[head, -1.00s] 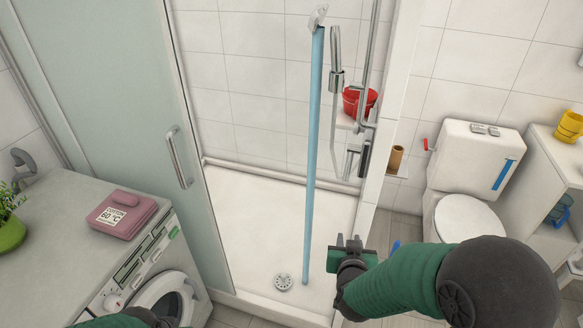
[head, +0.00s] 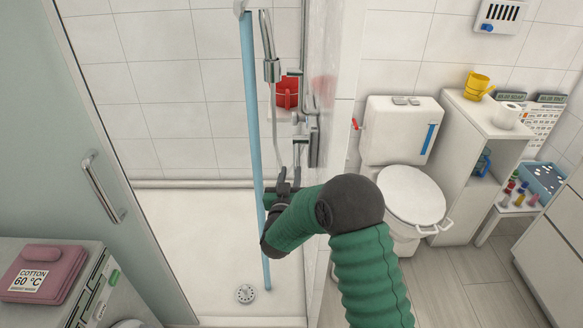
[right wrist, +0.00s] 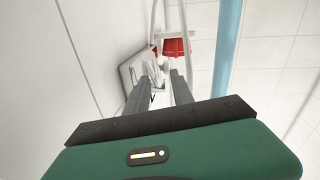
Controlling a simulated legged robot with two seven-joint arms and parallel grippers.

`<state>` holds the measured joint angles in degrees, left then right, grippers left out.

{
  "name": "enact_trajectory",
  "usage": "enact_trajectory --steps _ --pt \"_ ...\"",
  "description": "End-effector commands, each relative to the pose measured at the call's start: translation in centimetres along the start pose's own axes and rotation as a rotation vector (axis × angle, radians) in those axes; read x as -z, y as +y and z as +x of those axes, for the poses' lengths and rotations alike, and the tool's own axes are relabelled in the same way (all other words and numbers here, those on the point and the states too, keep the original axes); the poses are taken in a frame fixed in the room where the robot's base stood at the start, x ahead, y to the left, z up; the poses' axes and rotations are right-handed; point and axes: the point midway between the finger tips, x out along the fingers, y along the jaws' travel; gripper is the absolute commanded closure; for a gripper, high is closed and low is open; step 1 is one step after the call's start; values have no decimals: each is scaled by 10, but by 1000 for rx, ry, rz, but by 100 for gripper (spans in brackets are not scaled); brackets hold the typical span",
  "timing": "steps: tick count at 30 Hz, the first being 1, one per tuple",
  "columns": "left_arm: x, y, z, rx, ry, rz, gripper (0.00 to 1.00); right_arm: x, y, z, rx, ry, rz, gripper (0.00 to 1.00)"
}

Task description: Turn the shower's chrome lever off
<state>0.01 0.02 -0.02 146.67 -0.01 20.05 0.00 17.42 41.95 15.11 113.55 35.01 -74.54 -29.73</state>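The shower's chrome mixer with its lever (head: 299,143) is on the shower's right wall, below the hand shower (head: 271,68). A straight light-blue column, looking like running water, (head: 251,110) drops from the shower head (head: 242,6) toward the drain (head: 246,294). My right gripper (head: 289,176) is inside the shower, just below and in front of the mixer, fingers pointing up at it. In the right wrist view its two dark fingers are apart, with the mixer plate (right wrist: 136,68) just beyond them. I cannot tell whether they touch the lever. My left gripper is out of view.
The shower floor is clear.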

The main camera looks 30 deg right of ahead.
Motion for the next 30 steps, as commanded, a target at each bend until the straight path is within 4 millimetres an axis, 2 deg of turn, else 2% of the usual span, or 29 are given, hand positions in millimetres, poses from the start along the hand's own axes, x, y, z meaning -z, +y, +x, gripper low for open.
enact_trajectory --steps 3,6,15,21,30 --pt "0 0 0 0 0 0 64 -1 2 22 -3 0 2 71" --pt "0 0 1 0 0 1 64 -2 3 33 -2 -2 1 71" --pt "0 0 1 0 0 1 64 0 1 35 -2 1 -1 71" --pt "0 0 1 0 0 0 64 0 1 35 0 0 0 98" --pt "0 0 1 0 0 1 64 -1 0 35 2 -1 0 100"
